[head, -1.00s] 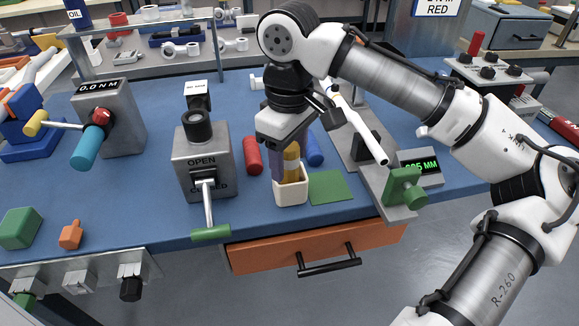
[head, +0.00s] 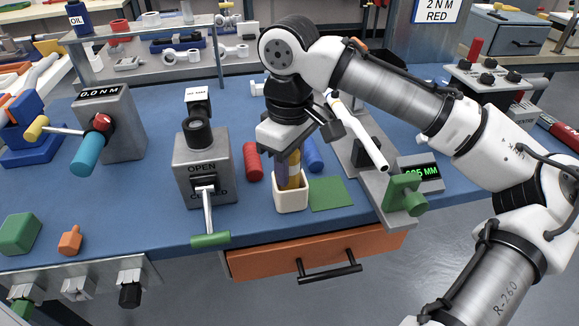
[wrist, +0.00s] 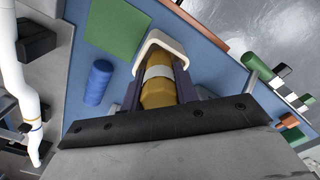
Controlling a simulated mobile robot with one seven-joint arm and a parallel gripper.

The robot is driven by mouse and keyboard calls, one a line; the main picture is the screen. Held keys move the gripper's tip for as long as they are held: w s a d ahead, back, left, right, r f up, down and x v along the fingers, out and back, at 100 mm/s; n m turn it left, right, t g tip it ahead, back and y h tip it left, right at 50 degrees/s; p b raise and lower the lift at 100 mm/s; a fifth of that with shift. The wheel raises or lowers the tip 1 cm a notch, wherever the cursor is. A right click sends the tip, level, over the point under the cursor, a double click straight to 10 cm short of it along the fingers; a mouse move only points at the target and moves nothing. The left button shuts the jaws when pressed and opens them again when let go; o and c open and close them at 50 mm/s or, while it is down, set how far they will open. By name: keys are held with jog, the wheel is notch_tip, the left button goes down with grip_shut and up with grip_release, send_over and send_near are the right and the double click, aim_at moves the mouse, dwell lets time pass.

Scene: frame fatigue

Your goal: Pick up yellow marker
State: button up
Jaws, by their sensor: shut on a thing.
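The yellow marker (head: 295,169) stands upright in a small white square cup (head: 291,200) on the blue bench. In the wrist view the marker (wrist: 158,93) is thick, amber-yellow, with a pale band, between the fingers. My gripper (head: 289,180) points down from above and is shut on the marker, its fingertips at the cup's mouth. In the wrist view the gripper (wrist: 155,85) reaches toward the cup's white rim (wrist: 165,42). The marker's lower end is hidden inside the cup.
A green square (head: 331,194) lies right of the cup. A grey valve box (head: 204,168) stands left, a gauge fixture with a green knob (head: 405,195) right. The orange drawer (head: 318,252) is below.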

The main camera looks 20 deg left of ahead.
notch_tip(320, 180, up, 20)
jog(key=p, duration=0.3)
jog(key=shift+p, duration=0.3)
jog(key=shift+a, duration=0.1)
dwell(0.6)
